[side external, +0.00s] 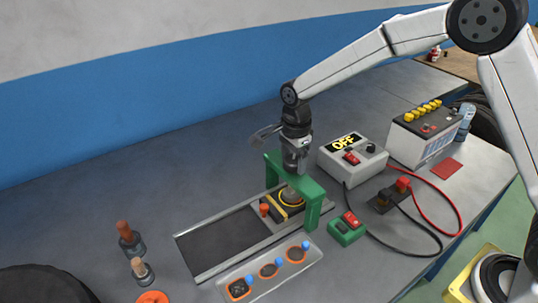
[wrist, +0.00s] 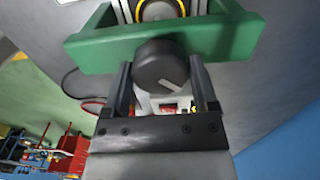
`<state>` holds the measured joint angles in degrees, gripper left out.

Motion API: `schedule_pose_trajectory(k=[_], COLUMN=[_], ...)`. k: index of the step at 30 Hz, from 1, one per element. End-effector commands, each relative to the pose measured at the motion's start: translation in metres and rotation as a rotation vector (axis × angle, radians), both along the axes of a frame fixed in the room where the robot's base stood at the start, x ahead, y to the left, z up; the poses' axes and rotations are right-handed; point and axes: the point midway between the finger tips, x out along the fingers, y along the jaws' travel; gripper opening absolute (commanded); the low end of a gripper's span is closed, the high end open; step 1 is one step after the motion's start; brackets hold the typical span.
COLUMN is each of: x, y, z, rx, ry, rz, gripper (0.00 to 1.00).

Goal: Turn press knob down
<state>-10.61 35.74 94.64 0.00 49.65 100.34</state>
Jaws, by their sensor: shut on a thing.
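The press is a green bridge-shaped frame (side external: 312,190) over the rail on the bench; its green crossbar (wrist: 95,50) also shows in the wrist view. The press knob (wrist: 160,64) is a dark grey round knob with a pale mark on its face. My gripper (side external: 295,160) points down over the top of the crossbar. In the wrist view its fingers stand on both sides of the knob, shut on it. In the side view the knob is mostly hidden by the gripper. Under the crossbar sits a round part with a yellow ring (side external: 291,197).
A grey box reading OFF (side external: 350,160) with a red switch stands right of the press, beside a battery (side external: 425,132). A green switch box (side external: 346,229) and cables lie in front. A tray (side external: 272,272) with orange rings is near the front edge.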

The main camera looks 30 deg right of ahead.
Motion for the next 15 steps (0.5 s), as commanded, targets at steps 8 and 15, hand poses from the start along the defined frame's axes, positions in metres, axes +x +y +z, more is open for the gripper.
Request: schedule_pose_trajectory(k=[8, 15], x=[0.0007, 0.0007], y=[0.0003, 0.0004], z=[0.0013, 0.0013], rx=[0.001, 0.001], ry=[-0.003, -0.003], rz=[-0.191, -0.27], gripper=[0.16, 0.16])
